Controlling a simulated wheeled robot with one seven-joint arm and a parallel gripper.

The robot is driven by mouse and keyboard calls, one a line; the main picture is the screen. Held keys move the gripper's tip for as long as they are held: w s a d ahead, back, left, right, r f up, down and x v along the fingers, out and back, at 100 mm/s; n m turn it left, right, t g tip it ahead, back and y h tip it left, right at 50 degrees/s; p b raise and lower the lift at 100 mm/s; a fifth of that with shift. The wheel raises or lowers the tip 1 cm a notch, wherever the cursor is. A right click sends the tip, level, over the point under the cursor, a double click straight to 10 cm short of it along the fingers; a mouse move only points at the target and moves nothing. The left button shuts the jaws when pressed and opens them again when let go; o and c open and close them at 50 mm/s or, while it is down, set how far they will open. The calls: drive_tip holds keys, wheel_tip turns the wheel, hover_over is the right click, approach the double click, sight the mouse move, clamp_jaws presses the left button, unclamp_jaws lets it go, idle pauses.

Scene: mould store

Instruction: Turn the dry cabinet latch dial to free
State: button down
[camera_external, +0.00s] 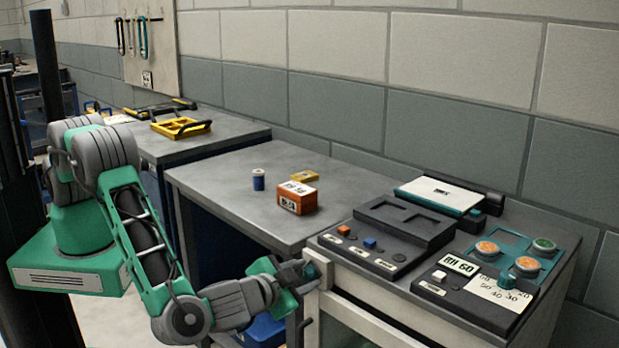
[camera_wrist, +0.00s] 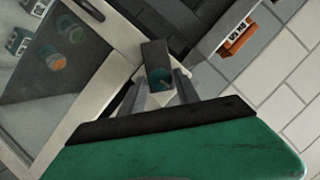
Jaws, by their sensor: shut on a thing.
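The dry cabinet (camera_external: 372,325) is the pale-framed unit at the right in the external view, with equipment on its top. In the wrist view its pale frame (camera_wrist: 121,38) borders a glass pane with round jars behind it. My gripper (camera_external: 306,269) is at the cabinet's upper left front corner. In the wrist view my gripper (camera_wrist: 160,90) has its grey fingers on either side of a dark block with a teal face (camera_wrist: 157,77), seemingly the latch dial, and is shut on it. The dial is hidden in the external view, and I cannot read its setting.
A grey bench (camera_external: 235,190) left of the cabinet holds an orange box (camera_external: 297,198), a blue can (camera_external: 258,180) and a yellow block (camera_external: 304,176). A dark tray (camera_external: 405,222), a white-lidded case (camera_external: 437,194) and panels with round jars cover the cabinet top. A block wall stands behind.

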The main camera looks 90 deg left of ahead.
sight(306, 271)
drive_tip(key=shift+p, duration=0.3)
drive_tip(key=c, duration=1.1)
unclamp_jaws()
drive_tip(key=shift+d, duration=0.1)
drive_tip(key=shift+s+d+r+p, duration=0.2)
drive_tip(key=shift+d+r+p, duration=0.25)
drive_tip(key=shift+p, duration=0.55)
drive_tip(key=p+v, duration=0.2)
drive_tip(key=p, duration=0.1)
drive_tip(key=shift+a+r, duration=0.1)
drive_tip(key=shift+r, duration=0.1)
drive_tip(key=p+v, duration=0.1)
drive_tip(key=p, duration=0.4)
drive_tip(key=shift+s+d+r+p, duration=0.15)
drive_tip(key=shift+d+p, duration=0.15)
wheel_tip(306, 271, up, 6)
drive_tip(key=p, duration=0.5)
drive_tip(key=shift+s+d, duration=0.1)
